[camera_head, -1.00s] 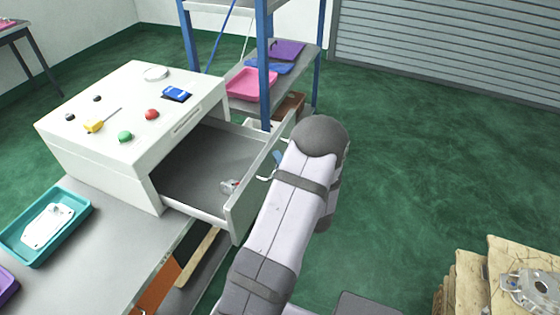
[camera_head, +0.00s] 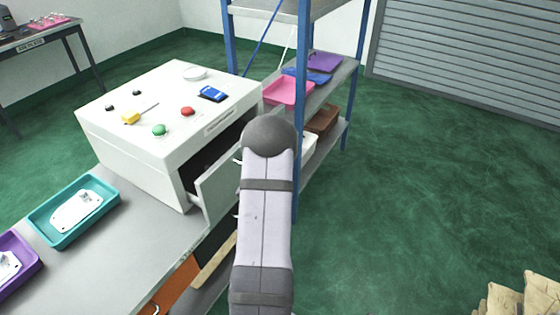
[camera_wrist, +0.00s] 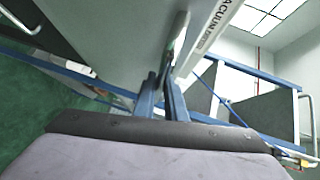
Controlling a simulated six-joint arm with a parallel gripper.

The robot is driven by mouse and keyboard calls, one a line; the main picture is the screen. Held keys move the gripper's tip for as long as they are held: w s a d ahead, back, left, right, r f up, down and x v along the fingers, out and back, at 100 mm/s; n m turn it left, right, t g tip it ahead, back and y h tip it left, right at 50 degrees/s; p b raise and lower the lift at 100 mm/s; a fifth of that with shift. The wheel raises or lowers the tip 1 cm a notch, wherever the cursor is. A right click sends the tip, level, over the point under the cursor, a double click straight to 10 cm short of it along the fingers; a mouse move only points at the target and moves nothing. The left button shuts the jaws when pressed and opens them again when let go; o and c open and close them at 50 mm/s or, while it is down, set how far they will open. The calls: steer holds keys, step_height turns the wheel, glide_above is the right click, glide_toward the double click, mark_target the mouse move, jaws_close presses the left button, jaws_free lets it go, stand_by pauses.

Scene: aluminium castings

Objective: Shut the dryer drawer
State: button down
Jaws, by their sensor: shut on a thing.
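The dryer (camera_head: 150,150) is a white box on the grey bench, with knobs and buttons on top. Its drawer (camera_head: 218,188) stands part way out on the right side, with a dark gap above the front panel. My arm covers the panel's right part and hides my gripper in the head view. In the wrist view my gripper (camera_wrist: 163,92) has its two blue-grey fingers close together against the pale drawer front (camera_wrist: 110,45). It is shut on the drawer handle, which is mostly hidden between the fingers. The drawer's inside is largely out of sight.
A teal tray (camera_head: 111,190) and a purple tray (camera_head: 36,268) with castings lie on the bench. A blue-post shelf (camera_head: 303,120) with coloured trays stands close behind my arm. Stacked pale blocks (camera_head: 505,302) show at bottom right.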

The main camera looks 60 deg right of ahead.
steer(key=w+b, duration=0.2)
steer(key=w, duration=0.7)
steer(key=shift+r+b, duration=0.15)
steer(key=shift+b, duration=0.15)
steer(key=c, duration=2.1)
jaws_free()
steer(key=shift+w, duration=0.1)
steer(key=f+b+v, duration=0.1)
steer(key=b+v, duration=0.1)
steer(key=v, duration=0.5)
steer(key=shift+s+r, duration=0.3)
steer(key=shift+r, duration=0.15)
